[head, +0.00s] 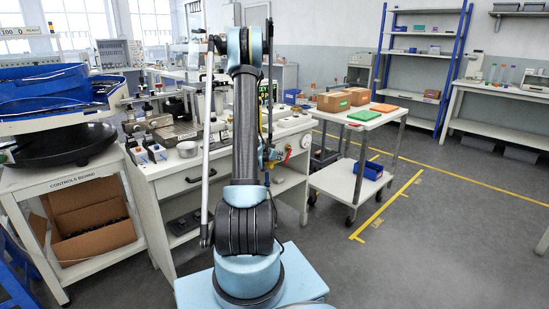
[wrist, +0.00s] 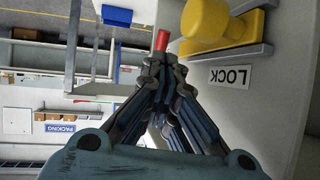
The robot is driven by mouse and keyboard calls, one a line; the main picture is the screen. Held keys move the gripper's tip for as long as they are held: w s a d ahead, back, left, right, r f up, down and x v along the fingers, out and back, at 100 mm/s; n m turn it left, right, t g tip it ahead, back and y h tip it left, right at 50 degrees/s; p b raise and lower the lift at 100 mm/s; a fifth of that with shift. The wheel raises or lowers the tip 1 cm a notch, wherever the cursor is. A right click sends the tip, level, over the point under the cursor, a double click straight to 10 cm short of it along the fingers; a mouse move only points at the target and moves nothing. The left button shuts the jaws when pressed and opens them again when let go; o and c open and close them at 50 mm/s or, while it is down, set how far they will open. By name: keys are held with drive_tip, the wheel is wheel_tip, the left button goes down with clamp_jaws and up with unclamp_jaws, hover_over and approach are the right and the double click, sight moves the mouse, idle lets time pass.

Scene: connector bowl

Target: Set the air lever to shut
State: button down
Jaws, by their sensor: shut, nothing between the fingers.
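In the wrist view my gripper (wrist: 163,60) is shut, with nothing between its fingers. A red rod-shaped end (wrist: 162,40), which may be the air lever's handle, shows just beyond the fingertips; I cannot tell whether they touch. Its lower part is hidden behind the fingers, so its setting cannot be read. In the head view my arm reaches over the bench (head: 165,173); my fingers are mostly hidden there.
A cart (head: 350,182) with green and orange mats and boxes stands right of the bench. A bowl feeder (head: 65,145) on a stand is at left. Small devices crowd the bench top. The floor (head: 450,220) at right is clear.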

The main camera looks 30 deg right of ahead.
sight(287, 157)
drive_tip(key=shift+x, duration=2.75)
